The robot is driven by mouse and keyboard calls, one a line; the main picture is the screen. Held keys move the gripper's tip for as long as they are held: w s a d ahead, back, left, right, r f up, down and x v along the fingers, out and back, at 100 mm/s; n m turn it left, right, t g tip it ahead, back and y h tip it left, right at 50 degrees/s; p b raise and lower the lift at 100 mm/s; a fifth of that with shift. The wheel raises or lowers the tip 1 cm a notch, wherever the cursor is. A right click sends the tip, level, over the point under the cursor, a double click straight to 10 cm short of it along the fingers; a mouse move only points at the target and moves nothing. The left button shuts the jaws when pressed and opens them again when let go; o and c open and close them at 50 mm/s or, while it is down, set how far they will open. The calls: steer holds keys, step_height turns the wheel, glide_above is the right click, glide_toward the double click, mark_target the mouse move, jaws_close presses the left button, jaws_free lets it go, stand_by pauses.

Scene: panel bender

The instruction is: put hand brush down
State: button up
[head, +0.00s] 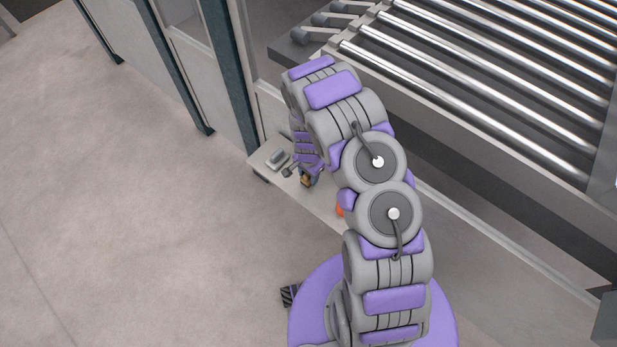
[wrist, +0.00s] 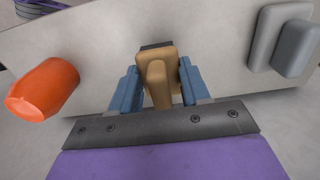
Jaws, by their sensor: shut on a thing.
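The hand brush (wrist: 158,86) has a tan wooden body and handle, with a dark strip at its far end. My gripper (wrist: 157,68) is shut on it, with one blue finger on each side in the wrist view. In the head view, my gripper (head: 299,174) is low over a narrow light shelf (head: 322,206), and a small tan part of the brush (head: 306,181) shows beside it. The shelf surface (wrist: 205,35) lies behind the brush in the wrist view. I cannot tell whether the brush touches the shelf.
An orange object (wrist: 43,89) is left of the brush in the wrist view, and a grey block-like object (wrist: 285,42) is at the right. Bare shelf lies between them and the brush. A roller conveyor (head: 480,90) and machine panels border the shelf; open floor (head: 130,210) is at left.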

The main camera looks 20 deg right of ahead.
steer(key=shift+f, duration=0.7)
steer(key=shift+f, duration=0.2)
steer(key=o, duration=1.1)
